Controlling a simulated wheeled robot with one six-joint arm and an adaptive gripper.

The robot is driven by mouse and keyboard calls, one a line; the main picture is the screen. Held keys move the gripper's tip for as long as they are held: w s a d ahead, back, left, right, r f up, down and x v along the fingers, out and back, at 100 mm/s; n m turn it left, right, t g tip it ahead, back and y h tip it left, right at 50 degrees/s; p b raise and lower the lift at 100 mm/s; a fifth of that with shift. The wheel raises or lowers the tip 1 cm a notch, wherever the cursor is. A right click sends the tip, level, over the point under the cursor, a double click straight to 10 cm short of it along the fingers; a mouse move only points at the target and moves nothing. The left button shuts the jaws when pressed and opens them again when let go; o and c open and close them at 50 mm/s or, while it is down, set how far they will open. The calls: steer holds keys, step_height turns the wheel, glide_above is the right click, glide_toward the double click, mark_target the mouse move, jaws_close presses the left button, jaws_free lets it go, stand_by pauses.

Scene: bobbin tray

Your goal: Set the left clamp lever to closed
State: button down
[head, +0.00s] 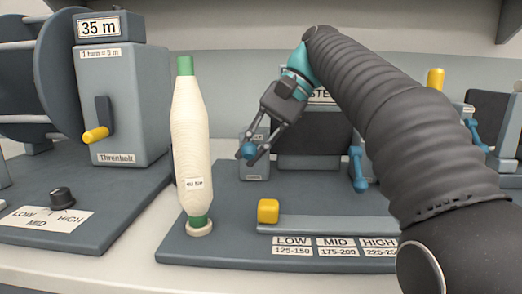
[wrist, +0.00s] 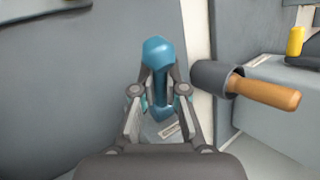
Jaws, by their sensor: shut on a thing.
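The left clamp lever (head: 248,151) is blue with a rounded knob. It sits on a small grey block left of the dark panel in the head view. My gripper (head: 254,157) is shut on it, with a finger on each side. In the wrist view, the lever (wrist: 158,52) rises between the fingers of my gripper (wrist: 159,90), its knob beyond their joints. The fingers partly hide its shaft and base. The small label at its base is too blurred to read.
A white bobbin (head: 190,145) with green ends stands upright at the left. A yellow-ended slider bar (head: 330,225) lies in front. Another blue lever (head: 357,168) stands right of the panel. A wooden-handled tool (wrist: 260,92) is close on the right in the wrist view.

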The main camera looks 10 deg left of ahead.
stand_by(0.3)
steer(key=c, duration=1.2)
jaws_free()
